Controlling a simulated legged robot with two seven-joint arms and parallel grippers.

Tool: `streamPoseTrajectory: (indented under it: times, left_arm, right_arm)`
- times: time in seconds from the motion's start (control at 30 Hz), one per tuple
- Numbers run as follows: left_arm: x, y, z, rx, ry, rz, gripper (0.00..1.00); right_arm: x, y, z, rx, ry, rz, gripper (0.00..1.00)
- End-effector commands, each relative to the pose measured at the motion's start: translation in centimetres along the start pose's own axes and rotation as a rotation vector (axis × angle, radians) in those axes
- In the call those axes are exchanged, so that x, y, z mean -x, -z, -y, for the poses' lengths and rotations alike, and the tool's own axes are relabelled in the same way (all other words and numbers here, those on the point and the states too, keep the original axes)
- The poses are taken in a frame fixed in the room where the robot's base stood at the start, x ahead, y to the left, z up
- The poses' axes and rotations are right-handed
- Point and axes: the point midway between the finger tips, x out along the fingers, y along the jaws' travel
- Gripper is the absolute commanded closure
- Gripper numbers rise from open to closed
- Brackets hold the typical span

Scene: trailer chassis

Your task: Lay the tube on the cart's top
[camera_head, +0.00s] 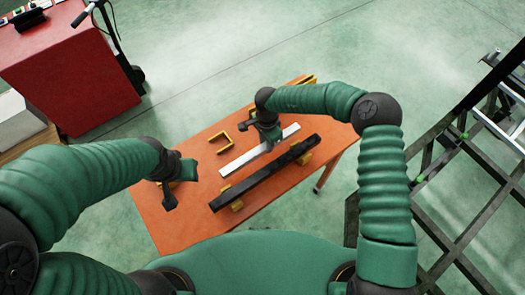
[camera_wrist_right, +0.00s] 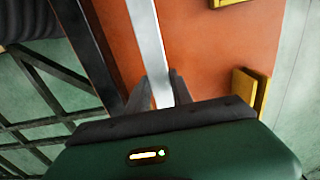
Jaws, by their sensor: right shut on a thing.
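The light silver tube (camera_head: 237,160) lies lengthwise over the orange cart top (camera_head: 180,222), beside a black bar. My right gripper (camera_head: 270,141) is shut on it near its middle. In the right wrist view the tube (camera_wrist_right: 148,40) runs between the two dark fingers (camera_wrist_right: 160,92) and away from them. I cannot tell whether the tube touches the cart's top or hangs just above it. My left gripper (camera_head: 180,184) is over the cart's left part, with its fingers apart and nothing between them.
The black bar (camera_head: 262,176) rests on yellow supports (camera_head: 237,205). A yellow bracket (camera_head: 222,137) stands on the cart top's far left. A red cabinet (camera_head: 70,75) stands at the upper left. A dark metal frame (camera_head: 450,205) stands on the right.

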Motion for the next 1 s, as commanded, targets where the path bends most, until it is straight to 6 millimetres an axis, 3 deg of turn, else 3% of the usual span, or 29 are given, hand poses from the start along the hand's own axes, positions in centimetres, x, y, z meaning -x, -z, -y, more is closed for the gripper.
streamPoseTrajectory:
  times: [0.3, 0.57, 0.6, 0.73, 1.0]
  left_arm:
    - [0.6, 0.1, 0.0, 0.0, 0.0, 0.0, 0.64]
    - [0.5, 0.1, 0.0, 0.0, 0.0, 0.0, 0.64]
    - [0.5, 0.1, 0.0, 0.0, 0.0, 0.0, 0.64]
    - [0.5, 0.1, 0.0, 0.0, 0.0, 0.0, 0.64]
    - [0.5, 0.1, 0.0, 0.0, 0.0, 0.0, 0.64]
  right_arm:
    - [-4.3, -0.1, 0.1, 0.001, 0.002, 0.001, 1.0]
    - [-4.7, -0.1, 0.1, 0.001, 0.003, 0.0, 1.0]
    - [-4.7, 0.0, 0.1, 0.001, 0.002, 0.0, 0.7]
    - [-4.7, 0.0, 0.1, 0.001, 0.002, 0.0, 0.53]
    - [-4.7, 0.0, 0.1, 0.001, 0.002, 0.0, 0.51]
